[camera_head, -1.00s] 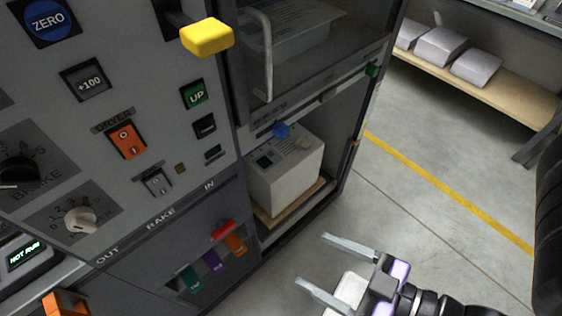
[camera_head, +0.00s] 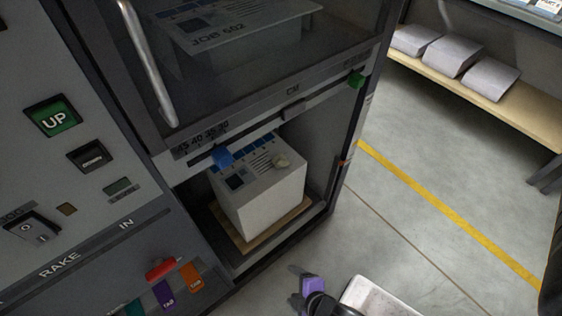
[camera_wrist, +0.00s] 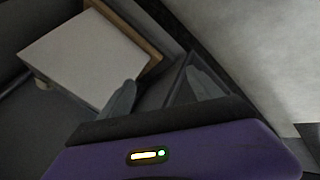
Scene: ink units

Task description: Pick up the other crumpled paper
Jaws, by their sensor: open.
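The stack rests on a wooden board (camera_head: 240,240). The bay's right post (camera_head: 343,160) and the bar above (camera_head: 290,100) bound the opening. A blue knob (camera_head: 222,156) hangs at the bay's top edge. Floor (camera_head: 400,220) to the right is clear.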

